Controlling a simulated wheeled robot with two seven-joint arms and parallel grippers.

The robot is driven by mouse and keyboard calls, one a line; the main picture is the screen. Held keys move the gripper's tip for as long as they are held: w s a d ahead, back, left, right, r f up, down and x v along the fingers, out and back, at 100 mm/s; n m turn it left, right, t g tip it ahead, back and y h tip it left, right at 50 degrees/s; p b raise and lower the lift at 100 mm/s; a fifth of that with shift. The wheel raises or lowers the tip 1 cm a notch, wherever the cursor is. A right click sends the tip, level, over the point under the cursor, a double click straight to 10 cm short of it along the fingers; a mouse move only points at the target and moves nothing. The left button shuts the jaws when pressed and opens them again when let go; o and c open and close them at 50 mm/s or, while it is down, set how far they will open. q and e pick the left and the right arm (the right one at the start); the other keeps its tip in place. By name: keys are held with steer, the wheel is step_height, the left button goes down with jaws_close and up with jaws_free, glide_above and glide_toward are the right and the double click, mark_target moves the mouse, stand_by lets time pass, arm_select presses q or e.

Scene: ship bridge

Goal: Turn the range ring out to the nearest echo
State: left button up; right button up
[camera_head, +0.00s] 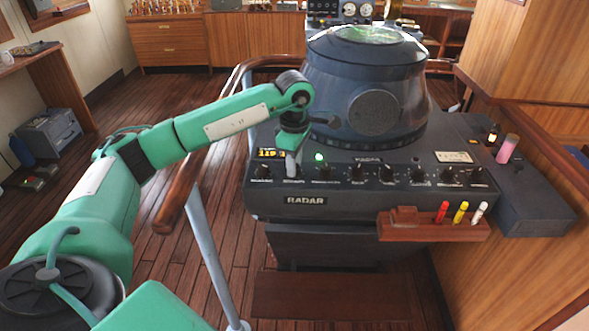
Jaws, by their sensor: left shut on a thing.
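The dark grey radar console (340,207) stands ahead, with a round hooded display on top. The green radar screen (368,35) is seen at a steep slant, so its ring and echoes cannot be made out. A row of black knobs runs along the front panel, with small labels too blurred to read. My left gripper (292,165) points down at the second knob from the left and is shut on it. The gripper hides most of that knob. A green lamp (319,158) is lit just to the right. My right gripper is not in view.
A wooden holder (400,226) with red, yellow and white pens juts from the console's front right. A pink-capped cylinder (508,148) and a small dark bottle (493,134) stand at the right. A wooden handrail (190,180) runs left of the console.

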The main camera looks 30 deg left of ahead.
arm_select(q)
steer(key=shift+m+b, duration=0.7)
steer(key=shift+m, duration=0.5)
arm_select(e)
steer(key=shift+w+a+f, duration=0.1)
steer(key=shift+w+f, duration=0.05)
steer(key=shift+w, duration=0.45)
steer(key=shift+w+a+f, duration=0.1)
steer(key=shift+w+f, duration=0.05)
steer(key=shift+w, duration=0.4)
arm_select(q)
steer(key=shift+r, duration=0.1)
steer(key=o, duration=1)
steer(key=shift+r, duration=6.85)
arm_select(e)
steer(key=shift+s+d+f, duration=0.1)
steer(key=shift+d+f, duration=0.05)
